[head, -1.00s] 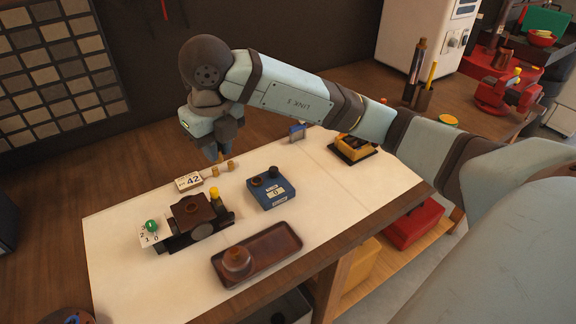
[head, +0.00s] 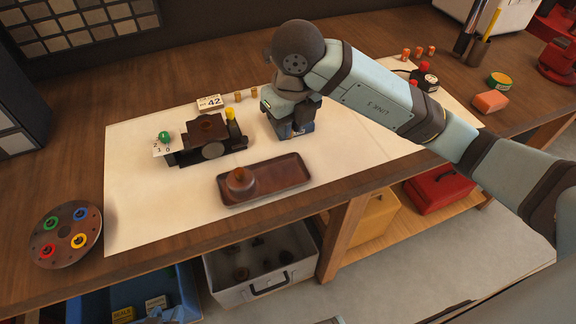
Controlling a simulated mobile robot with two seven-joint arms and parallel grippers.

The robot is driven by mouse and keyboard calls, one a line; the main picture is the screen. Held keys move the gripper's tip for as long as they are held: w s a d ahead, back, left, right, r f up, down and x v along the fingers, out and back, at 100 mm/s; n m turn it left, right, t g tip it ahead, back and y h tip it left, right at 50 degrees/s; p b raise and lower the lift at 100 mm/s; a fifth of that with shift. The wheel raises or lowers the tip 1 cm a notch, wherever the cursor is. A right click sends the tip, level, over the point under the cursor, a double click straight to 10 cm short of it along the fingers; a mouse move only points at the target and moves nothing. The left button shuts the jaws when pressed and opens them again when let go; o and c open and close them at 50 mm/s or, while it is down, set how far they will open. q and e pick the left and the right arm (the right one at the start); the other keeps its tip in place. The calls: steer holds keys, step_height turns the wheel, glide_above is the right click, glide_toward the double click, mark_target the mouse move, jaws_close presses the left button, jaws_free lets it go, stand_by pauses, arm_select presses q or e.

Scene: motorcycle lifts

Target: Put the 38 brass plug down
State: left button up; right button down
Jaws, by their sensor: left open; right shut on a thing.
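My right gripper (head: 288,122) reaches in from the right and is over the blue block (head: 297,130), hiding most of it. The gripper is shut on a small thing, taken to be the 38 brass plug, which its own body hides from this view. Two other small brass plugs (head: 246,96) stand at the back of the white sheet, beside the white card marked 42 (head: 209,102). I cannot tell whether the gripper or the held plug touches the blue block. My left gripper is not clearly visible.
A brown tray (head: 290,179) with a round brown part lies in front of the gripper. A dark fixture (head: 212,150) with a yellow knob stands to the left. A round disc with coloured rings (head: 65,262) is at the near left. Bare white sheet (head: 360,140) lies to the right.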

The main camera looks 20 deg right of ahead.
mark_target(288, 173)
step_height(288, 173, down, 12)
stand_by(0.5)
steer(key=shift+f, duration=0.1)
steer(key=shift+f, duration=0.15)
steer(key=c, duration=1.1)
jaws_free()
steer(key=shift+r, duration=0.25)
steer(key=shift+r, duration=0.25)
steer(key=r, duration=0.3)
steer(key=s+r, duration=0.1)
steer(key=r, duration=0.7)
steer(key=shift+s+d+r, duration=0.2)
steer(key=shift+s+r, duration=0.05)
